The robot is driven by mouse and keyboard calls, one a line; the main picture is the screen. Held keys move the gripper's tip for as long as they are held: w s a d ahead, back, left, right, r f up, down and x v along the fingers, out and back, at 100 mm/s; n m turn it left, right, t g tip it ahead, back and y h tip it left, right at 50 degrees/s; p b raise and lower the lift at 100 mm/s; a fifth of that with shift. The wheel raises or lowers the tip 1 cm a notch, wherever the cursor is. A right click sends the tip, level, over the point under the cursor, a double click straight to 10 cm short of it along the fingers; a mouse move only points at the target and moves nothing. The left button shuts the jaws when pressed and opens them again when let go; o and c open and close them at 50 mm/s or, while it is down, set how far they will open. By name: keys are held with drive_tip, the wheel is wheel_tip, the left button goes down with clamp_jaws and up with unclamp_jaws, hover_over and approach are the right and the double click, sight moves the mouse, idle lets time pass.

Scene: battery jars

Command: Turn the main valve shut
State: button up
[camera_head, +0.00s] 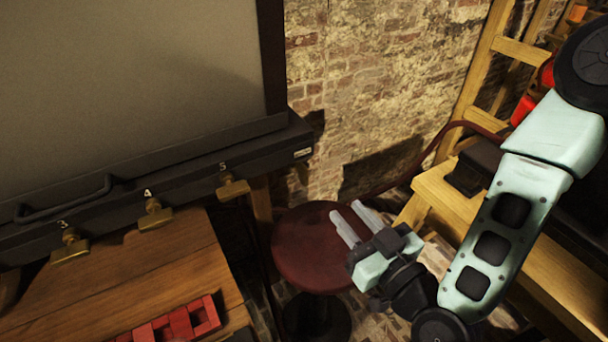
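No part is clearly marked as the main valve, so I cannot tell which it is. Several brass taps stand along the dark ledge at left: one numbered 3 (70,248), one numbered 4 (154,215) and one numbered 5 (232,187). Red parts (523,110) at the upper right sit by a dark red hose; my arm partly hides them. My gripper (347,208) is open and empty, its two pale fingers apart and pointing up-left. In the picture it lies over the edge of the red stool, to the right of tap 5, touching no tap.
The round red stool (300,250) stands at centre. A wooden table (150,268) with a red tray (207,315) is at lower left. A wooden ladder (485,60) and a yellow wooden bench (440,195) are at right. A brick wall (370,80) stands behind.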

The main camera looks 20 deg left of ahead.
sight(307, 169)
drive_tip(key=shift+w+a+f+b, duration=0.25)
drive_tip(key=shift+w+a+b, duration=0.15)
drive_tip(key=shift+b, duration=1.8)
drive_tip(key=b, duration=0.5)
drive_tip(key=shift+a+f+b, duration=0.15)
drive_tip(key=shift+a+b, duration=0.1)
drive_tip(key=shift+b, duration=0.05)
drive_tip(key=x, duration=1.4)
drive_tip(key=shift+a+r+p, duration=0.15)
drive_tip(key=shift+r+p, duration=0.15)
drive_tip(key=shift+p, duration=0.1)
clamp_jaws()
